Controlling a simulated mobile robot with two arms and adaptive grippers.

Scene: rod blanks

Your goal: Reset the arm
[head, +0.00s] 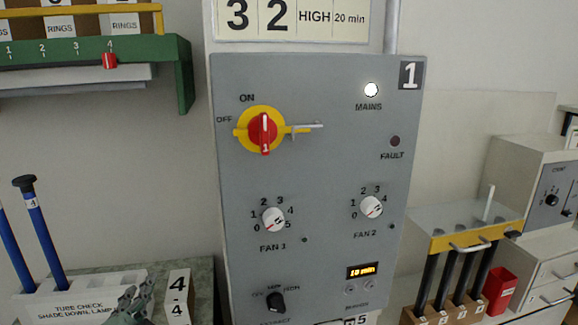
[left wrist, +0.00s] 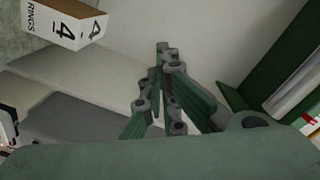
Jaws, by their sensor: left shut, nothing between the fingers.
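My left gripper (head: 134,303) shows at the bottom left of the head view, in front of the white tube-check box. In the left wrist view my left gripper (left wrist: 162,50) is shut, its fingertips together with nothing between them. It points toward a pale surface and touches nothing that I can make out. My right gripper is in neither view.
The grey control panel (head: 325,180) stands in the middle. The tube-check box (head: 70,292) holds blue rods, beside a card marked 4 (head: 179,292). A green shelf (head: 184,75) hangs upper left. A rack with a yellow bar (head: 470,238) and a red cup (head: 499,290) stand right.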

